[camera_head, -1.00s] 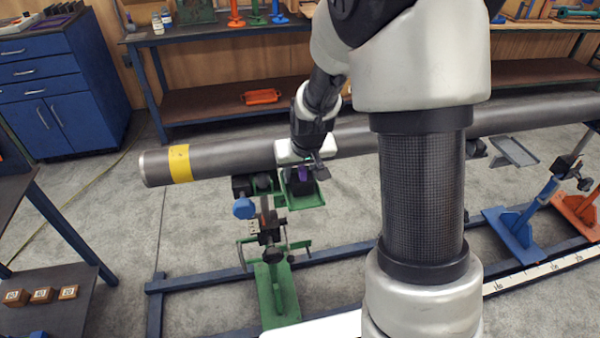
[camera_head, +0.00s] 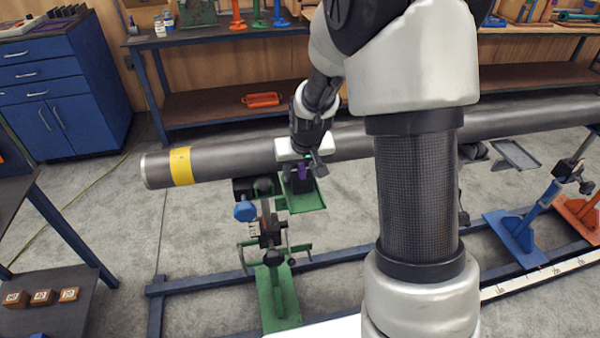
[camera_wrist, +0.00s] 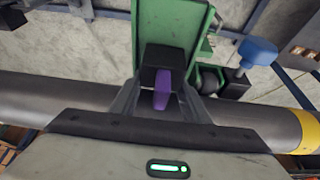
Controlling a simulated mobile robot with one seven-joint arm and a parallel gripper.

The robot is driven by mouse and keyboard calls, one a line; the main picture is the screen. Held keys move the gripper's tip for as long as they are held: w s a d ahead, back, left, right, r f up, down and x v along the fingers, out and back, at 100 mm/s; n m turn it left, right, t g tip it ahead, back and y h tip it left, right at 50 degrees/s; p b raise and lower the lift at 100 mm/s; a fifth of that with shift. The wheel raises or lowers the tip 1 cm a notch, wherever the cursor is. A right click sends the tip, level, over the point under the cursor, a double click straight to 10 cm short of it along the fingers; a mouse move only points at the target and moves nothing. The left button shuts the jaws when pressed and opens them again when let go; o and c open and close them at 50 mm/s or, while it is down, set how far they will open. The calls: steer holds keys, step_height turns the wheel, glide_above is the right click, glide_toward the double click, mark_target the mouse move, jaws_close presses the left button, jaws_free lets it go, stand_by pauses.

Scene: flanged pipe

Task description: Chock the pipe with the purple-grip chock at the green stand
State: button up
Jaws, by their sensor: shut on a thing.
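The long grey pipe (camera_head: 235,160) with a yellow band (camera_head: 181,165) near its left end lies across the stands. The green stand (camera_head: 277,290) is under its left part, with a blue knob (camera_head: 245,211) and a green tray (camera_head: 307,199) on its right side. My gripper (camera_head: 302,166) is at the pipe's near side over this tray. In the wrist view my gripper (camera_wrist: 161,104) is shut on the purple grip of the black chock (camera_wrist: 161,62). The chock is over or on the green tray (camera_wrist: 172,20); I cannot tell whether it touches. A roller (camera_wrist: 208,79) shows beside it.
A blue stand (camera_head: 516,236) and an orange stand (camera_head: 578,212) are at the right, with a grey tray (camera_head: 515,154) near the pipe. Blue floor rails (camera_head: 205,282) run below. Wooden blocks (camera_head: 42,297) sit on a low shelf at the left.

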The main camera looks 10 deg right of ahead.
steer(key=shift+w, duration=0.45)
steer(key=o, duration=1.2)
steer(key=shift+o, duration=0.2)
steer(key=shift+r+p, duration=0.45)
steer(key=shift+r, duration=0.2)
steer(key=shift+s+r+p, duration=0.25)
steer(key=shift+r+p, duration=0.1)
steer(key=shift+r, duration=0.3)
steer(key=shift+s+r+p, duration=0.15)
steer(key=shift+r+p, duration=0.55)
steer(key=shift+r, duration=0.4)
steer(key=shift+s+r+p, duration=0.15)
steer(key=shift+r+p, duration=0.5)
steer(key=shift+r, duration=0.45)
